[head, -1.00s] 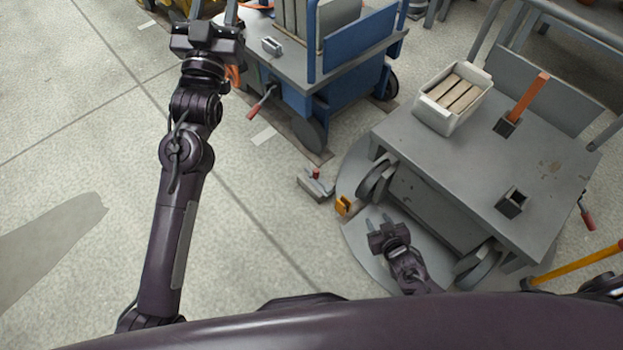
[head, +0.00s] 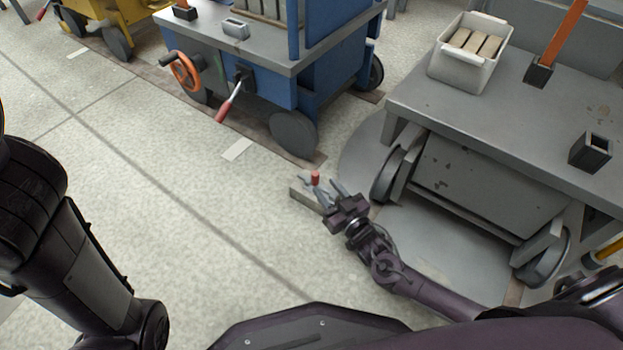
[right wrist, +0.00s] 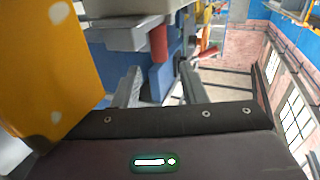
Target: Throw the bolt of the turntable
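The turntable (head: 352,157) is a grey round plate on the floor beneath a grey cart. The bolt (head: 300,196) is a low grey block at its left edge with an upright red knob (head: 315,178). My right gripper (head: 321,183) is open at the bolt, its fingers pointing toward the knob. In the right wrist view the red knob (right wrist: 158,42) shows between and beyond the two open fingers (right wrist: 160,72), without visible contact. A yellow-orange plate (right wrist: 55,65) fills the left of that view. My right gripper hides part of the bolt in the head view. My left gripper is out of frame.
The grey cart (head: 480,120) stands on the turntable, carrying a light bin (head: 447,68) with blocks and an orange bar (head: 562,40). A blue cart (head: 265,80) with a red-handled lever (head: 228,103) stands behind left. The floor at left centre is clear.

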